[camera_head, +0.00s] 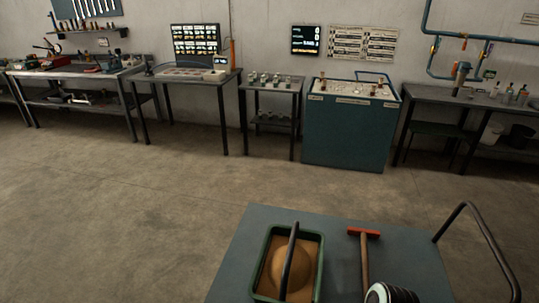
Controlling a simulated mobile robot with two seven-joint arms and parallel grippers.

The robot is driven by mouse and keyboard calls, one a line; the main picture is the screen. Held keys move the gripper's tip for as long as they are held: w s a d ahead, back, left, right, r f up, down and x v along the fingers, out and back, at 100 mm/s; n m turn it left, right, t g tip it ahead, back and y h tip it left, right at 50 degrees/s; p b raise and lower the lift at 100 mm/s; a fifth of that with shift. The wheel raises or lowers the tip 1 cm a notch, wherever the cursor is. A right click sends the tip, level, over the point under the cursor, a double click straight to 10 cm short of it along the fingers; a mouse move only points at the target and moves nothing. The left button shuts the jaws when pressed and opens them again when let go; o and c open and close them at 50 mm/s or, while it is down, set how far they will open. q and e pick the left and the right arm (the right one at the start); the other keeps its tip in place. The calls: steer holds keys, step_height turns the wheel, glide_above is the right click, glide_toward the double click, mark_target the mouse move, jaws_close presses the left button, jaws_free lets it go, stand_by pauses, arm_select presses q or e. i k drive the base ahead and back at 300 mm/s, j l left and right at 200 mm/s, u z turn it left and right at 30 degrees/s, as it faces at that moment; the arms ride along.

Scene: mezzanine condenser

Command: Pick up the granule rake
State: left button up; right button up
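The granule rake (364,256) lies on a blue-grey cart top (335,226) in the lower right of the head view. It has a short red crosspiece at its far end and a brown handle running toward me. The handle's near end meets the bottom edge of the picture, close to a dark ribbed object with a pale rim (390,293). I cannot tell whether they touch. Neither of my grippers shows in this view.
Left of the rake, a green tray (265,244) holds a tan mound (284,272) under a dark bar. A curved dark handle (470,205) rises at the cart's right. Benches (187,76) and a teal cabinet (343,137) line the wall. The floor between is clear.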

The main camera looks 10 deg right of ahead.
mark_target(365, 234)
steer(key=l+z, duration=0.15)
steer(key=z, duration=1.2)
steer(key=i+l+z, duration=0.2)
steer(key=l, duration=0.15)
